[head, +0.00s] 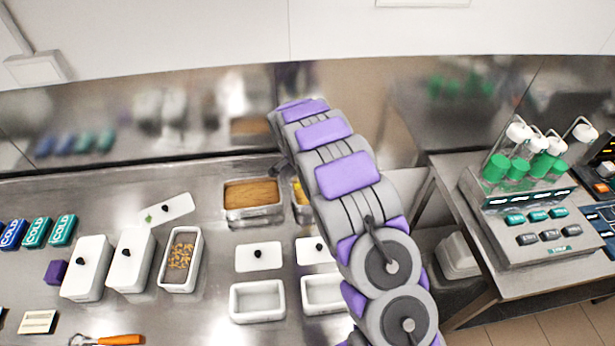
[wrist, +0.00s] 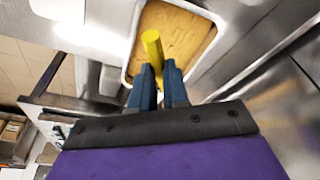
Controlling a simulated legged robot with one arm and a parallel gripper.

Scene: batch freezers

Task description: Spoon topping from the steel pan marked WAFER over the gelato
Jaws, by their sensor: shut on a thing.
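In the head view a steel pan (head: 252,217) holds brown topping. A second pan (head: 302,214) with yellow contents is partly hidden behind my arm. No WAFER label is readable. An open white tub (head: 181,286) holds pale contents with brown pieces. Two open white tubs (head: 257,317) (head: 322,308) show pale insides. My arm hides the gripper in the head view.
Two lidded white tubs (head: 87,268) (head: 131,258), loose lids (head: 258,257), blue and green COLD packs (head: 37,232) and an orange-handled tool (head: 112,340) are on the steel counter. A machine with green-capped tubes (head: 525,190) stands at right. A wall closes off the back.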

